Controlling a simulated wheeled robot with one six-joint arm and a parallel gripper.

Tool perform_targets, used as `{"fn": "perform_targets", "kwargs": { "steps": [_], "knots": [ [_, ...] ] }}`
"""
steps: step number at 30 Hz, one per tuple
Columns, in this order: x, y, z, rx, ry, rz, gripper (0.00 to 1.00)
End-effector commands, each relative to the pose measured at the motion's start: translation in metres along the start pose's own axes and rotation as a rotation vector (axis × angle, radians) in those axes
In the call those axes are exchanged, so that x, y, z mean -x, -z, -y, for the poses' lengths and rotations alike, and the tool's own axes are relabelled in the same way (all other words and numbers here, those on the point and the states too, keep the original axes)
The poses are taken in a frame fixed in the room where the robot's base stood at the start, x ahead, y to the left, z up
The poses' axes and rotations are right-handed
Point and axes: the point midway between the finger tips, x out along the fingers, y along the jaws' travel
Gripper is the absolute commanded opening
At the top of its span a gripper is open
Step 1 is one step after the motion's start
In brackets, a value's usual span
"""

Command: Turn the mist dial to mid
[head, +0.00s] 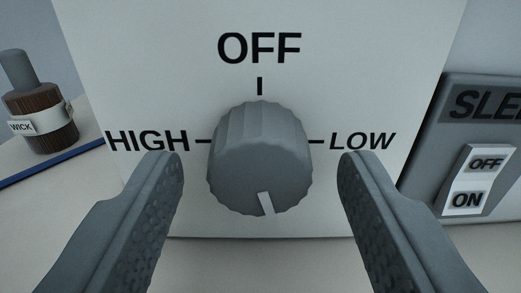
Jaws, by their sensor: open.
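The mist dial (258,150) is a grey ridged knob on a white panel (400,60). OFF is printed above it, HIGH to its left and LOW to its right, each with a short tick. The dial's pale pointer mark (266,204) points down, slightly to the right of straight down. No label shows below the dial. My gripper (261,165) is open, one finger on each side of the dial, with a visible gap between each finger and the knob.
A brown cylinder with a grey top and a WICK tag (42,115) stands at the left, near a blue strip (50,164). At the right is a grey box (430,135), its lettering cut off, with a white OFF/ON switch (476,181).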

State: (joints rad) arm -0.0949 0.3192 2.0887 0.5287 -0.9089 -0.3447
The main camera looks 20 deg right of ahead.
Motion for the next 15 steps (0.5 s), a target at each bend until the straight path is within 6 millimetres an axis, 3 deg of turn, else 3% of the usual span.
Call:
{"fn": "perform_targets", "kwargs": {
  "steps": [9,15],
  "knots": [
    [-0.0019,0.0004,0.0001,0.000,0.000,0.000,0.53],
    [-0.0017,0.0003,0.0001,0.000,0.000,0.000,0.14]
  ]
}}
